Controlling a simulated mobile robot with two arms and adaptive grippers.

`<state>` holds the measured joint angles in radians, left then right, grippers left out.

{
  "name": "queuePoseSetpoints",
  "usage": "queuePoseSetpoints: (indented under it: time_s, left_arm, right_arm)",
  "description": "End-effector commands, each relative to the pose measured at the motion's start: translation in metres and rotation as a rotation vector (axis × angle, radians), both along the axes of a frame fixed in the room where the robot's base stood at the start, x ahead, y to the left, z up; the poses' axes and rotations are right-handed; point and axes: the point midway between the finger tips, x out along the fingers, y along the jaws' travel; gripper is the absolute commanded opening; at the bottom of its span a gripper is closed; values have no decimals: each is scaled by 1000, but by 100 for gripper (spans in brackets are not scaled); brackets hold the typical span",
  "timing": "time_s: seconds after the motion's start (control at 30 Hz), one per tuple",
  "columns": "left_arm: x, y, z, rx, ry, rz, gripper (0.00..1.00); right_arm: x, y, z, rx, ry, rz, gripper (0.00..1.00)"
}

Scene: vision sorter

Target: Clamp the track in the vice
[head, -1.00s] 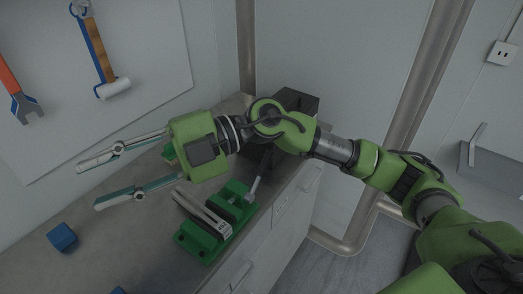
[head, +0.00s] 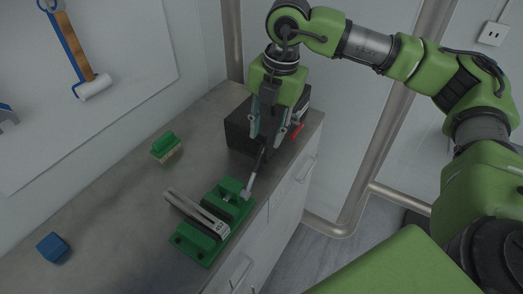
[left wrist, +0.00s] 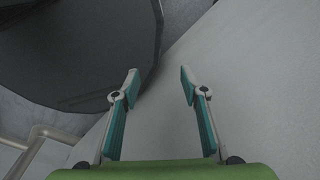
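The green vice (head: 183,247) sits on the worktop near its front edge. The track (head: 196,212), a pale metal bar, lies across it between the jaws, its far end sticking out to the left. The vice's lever (head: 250,186) rises from its right end. My right gripper (head: 266,145) points down above that end, fingers apart on either side of a dark rod that seems to be the lever's upper part; contact cannot be told. In the left wrist view, my left gripper (left wrist: 160,78) is open and empty, in front of a pale surface.
A black box (head: 238,132) stands behind my right gripper, with a red item (head: 296,130) by it. A green brush (head: 166,147) and a blue block (head: 53,247) lie on the worktop (head: 120,215). A hammer (head: 94,86) hangs on the wall board.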

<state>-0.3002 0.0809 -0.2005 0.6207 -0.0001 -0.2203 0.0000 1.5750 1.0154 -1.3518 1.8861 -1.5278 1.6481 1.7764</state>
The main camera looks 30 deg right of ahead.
Motion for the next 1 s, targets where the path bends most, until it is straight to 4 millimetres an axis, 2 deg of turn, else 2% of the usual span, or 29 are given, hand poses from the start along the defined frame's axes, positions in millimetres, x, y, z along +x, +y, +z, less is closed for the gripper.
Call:
queuePoseSetpoints:
  time_s: [0.2,0.4,0.6,0.83,0.93,0.97,1.0]
  left_arm:
    - [0,0,14,0,1,0,40]
    - [-1,0,20,0,1,0,40]
    - [-1,0,21,0,1,0,40]
    - [-1,0,21,0,1,1,40]
    - [-1,0,21,0,1,1,40]
    - [-1,0,21,0,1,1,40]
    - [-1,0,21,0,1,1,40]
  right_arm:
    - [4,4,-44,0,3,1,32]
    - [8,7,-71,1,1,1,32]
    - [9,8,-82,2,-1,2,32]
    - [9,8,-82,2,-1,2,32]
    - [9,8,-82,2,-1,2,6]
    - [9,8,-82,2,-1,2,0]
    - [9,8,-82,2,-1,2,0]
